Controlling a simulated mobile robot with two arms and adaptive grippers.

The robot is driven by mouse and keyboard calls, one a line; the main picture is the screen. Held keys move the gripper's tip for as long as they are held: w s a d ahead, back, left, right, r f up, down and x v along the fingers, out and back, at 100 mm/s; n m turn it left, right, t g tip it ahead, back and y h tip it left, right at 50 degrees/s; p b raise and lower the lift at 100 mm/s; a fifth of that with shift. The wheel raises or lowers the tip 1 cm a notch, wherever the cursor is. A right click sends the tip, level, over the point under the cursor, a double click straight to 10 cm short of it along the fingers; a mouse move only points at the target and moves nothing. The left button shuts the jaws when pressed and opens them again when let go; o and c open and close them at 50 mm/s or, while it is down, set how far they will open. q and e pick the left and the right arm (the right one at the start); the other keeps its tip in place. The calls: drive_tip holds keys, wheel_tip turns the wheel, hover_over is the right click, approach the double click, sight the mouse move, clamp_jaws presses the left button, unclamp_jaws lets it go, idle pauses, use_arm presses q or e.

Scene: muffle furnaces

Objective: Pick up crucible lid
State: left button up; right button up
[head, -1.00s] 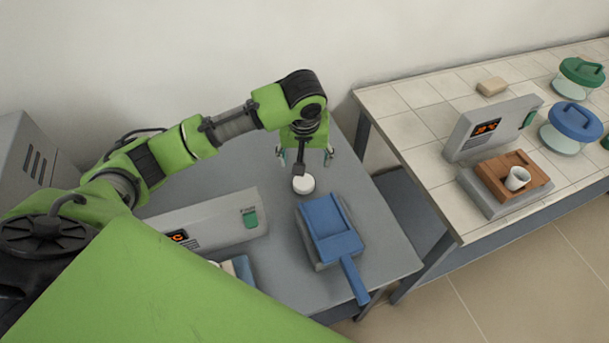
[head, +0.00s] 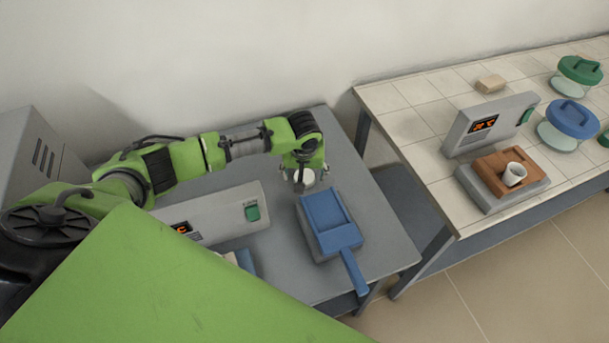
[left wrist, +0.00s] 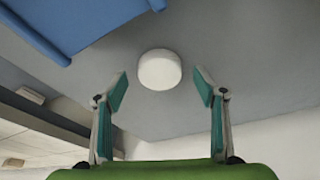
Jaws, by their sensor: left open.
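The crucible lid, a small white round piece (head: 306,179), lies on the grey table beside the blue tray-like scoop. In the left wrist view the white lid (left wrist: 159,70) sits just beyond and between the fingertips. My left gripper (head: 301,181) is over the lid, pointing down, and partly hides it in the head view. In the left wrist view my left gripper (left wrist: 160,88) is open, its teal-padded fingers spread wider than the lid. Nothing is between the pads. A white crucible (head: 514,174) stands on a brown block on the tiled bench. My right gripper does not show.
A blue scoop-like tray with a handle (head: 333,222) lies close to the right of the lid. A grey panel with a display (head: 222,212) stands left. The tiled bench (head: 408,125) holds blue-lidded (head: 574,120) and green-lidded jars (head: 580,70) and a small block (head: 490,83).

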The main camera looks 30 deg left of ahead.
use_arm(q)
drive_tip(key=shift+w+a+f, duration=0.1)
drive_tip(key=shift+w+f, duration=0.1)
drive_tip(key=shift+f, duration=0.4)
drive_tip(key=c, duration=0.9)
drive_tip(key=shift+r, duration=0.15)
